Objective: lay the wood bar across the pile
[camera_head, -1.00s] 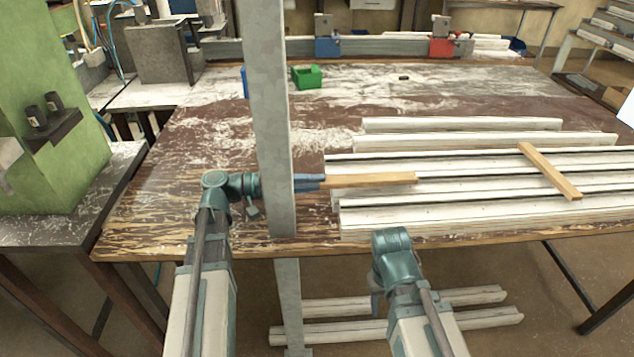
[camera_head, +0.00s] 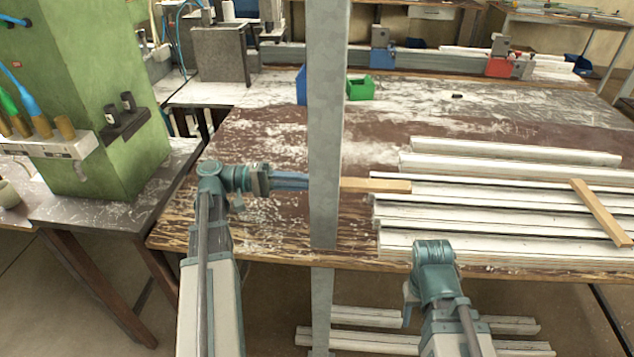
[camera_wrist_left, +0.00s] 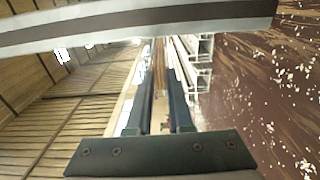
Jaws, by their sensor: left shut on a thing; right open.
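My left gripper (camera_head: 306,181) is shut on a wood bar (camera_head: 375,185) and points right. A grey post hides its fingertips and the near end of the bar in the head view. The bar's far end shows over the left ends of the pile of white profiles (camera_head: 450,215). In the left wrist view the bar (camera_wrist_left: 159,65) runs away between the two dark fingers (camera_wrist_left: 162,95). Another wood bar (camera_head: 602,212) lies across the right part of the pile. My right gripper (camera_head: 409,304) is low before the table's front edge, mostly hidden by its own wrist, open.
The grey upright post (camera_head: 326,120) stands in front of the left gripper and also crosses the left wrist view (camera_wrist_left: 140,25). A green bin (camera_head: 360,88) and a blue bin (camera_head: 301,86) stand farther back. A green machine column (camera_head: 90,110) is at left. White profiles lie below the table.

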